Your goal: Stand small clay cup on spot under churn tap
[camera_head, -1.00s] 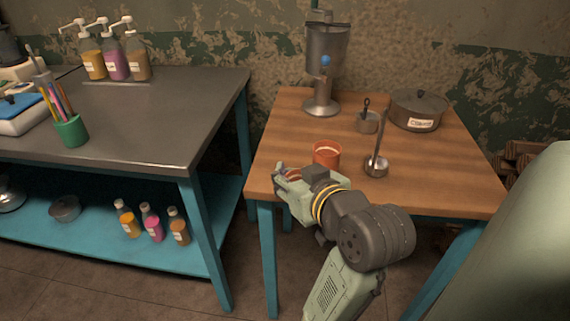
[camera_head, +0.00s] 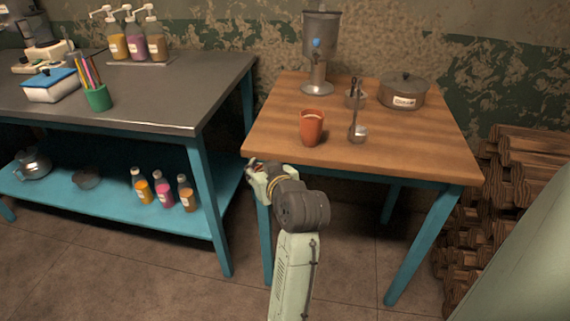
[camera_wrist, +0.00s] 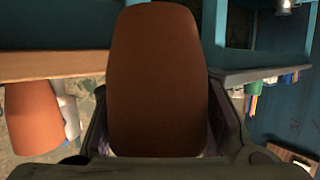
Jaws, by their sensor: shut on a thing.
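My gripper (camera_head: 256,168) is at the front left corner of the wooden table, partly hidden by its own wrist. In the wrist view it is shut on a brown-orange clay cup (camera_wrist: 157,80), which fills the middle between the fingers. In the head view only a bit of red shows at the fingertips. The metal churn (camera_head: 320,35) stands at the back left of the table. Its blue tap (camera_head: 316,43) faces front, above a round metal base (camera_head: 317,89). A larger orange cup (camera_head: 312,128) with pale contents stands upright near the table's front; it also shows in the wrist view (camera_wrist: 33,115).
A grey-topped bench (camera_head: 160,95) is at left, stacked wood (camera_head: 500,190) at right. The table's front left is clear.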

